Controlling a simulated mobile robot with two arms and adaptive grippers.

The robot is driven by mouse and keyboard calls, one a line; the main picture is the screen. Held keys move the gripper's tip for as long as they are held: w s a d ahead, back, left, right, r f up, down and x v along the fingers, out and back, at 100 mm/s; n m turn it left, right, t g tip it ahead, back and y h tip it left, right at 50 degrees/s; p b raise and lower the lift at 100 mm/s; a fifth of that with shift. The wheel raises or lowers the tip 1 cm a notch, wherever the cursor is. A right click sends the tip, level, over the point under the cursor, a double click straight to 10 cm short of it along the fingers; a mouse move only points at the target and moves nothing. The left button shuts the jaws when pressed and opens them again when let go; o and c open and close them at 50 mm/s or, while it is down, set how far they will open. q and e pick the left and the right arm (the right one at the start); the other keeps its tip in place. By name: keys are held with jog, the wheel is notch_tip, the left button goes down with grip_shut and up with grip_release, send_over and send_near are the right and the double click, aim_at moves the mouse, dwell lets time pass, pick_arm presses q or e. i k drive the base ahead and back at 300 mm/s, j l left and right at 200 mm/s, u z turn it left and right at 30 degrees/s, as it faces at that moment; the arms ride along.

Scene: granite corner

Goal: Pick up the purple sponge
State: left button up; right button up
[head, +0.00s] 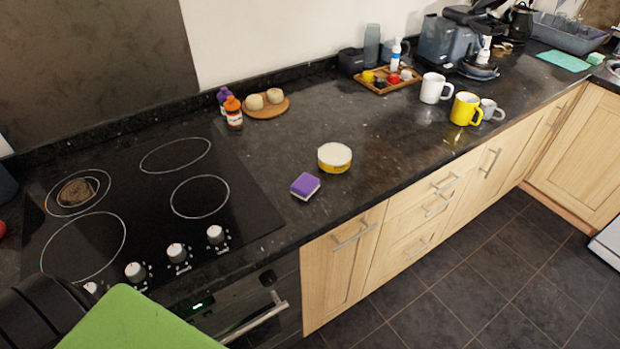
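The purple sponge (305,185) lies on the dark granite counter, just right of the stove and close to the counter's front edge. Its top is purple and its lower side is pale. Nothing touches it, and a yellow-sided round tub (334,159) with a pale top stands just behind it to the right. I cannot make out either of my grippers in the head view. No gripper is near the sponge.
A black glass stove (150,200) with several knobs fills the left. A black ridged object and a green flat panel (130,325) fill the bottom left corner. An orange-capped bottle (233,115), mugs (435,88) and a wooden tray (375,87) stand farther back. Counter around the sponge is mostly clear.

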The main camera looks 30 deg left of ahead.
aim_at(305, 186)
jog(key=i+l+u, duration=0.15)
jog(key=u, duration=0.3)
jog(key=i+l+u, duration=0.1)
jog(key=l+u, duration=0.5)
jog(key=u, duration=0.25)
jog(key=l+u, duration=0.3)
jog(key=u, duration=0.15)
jog(key=i, duration=0.05)
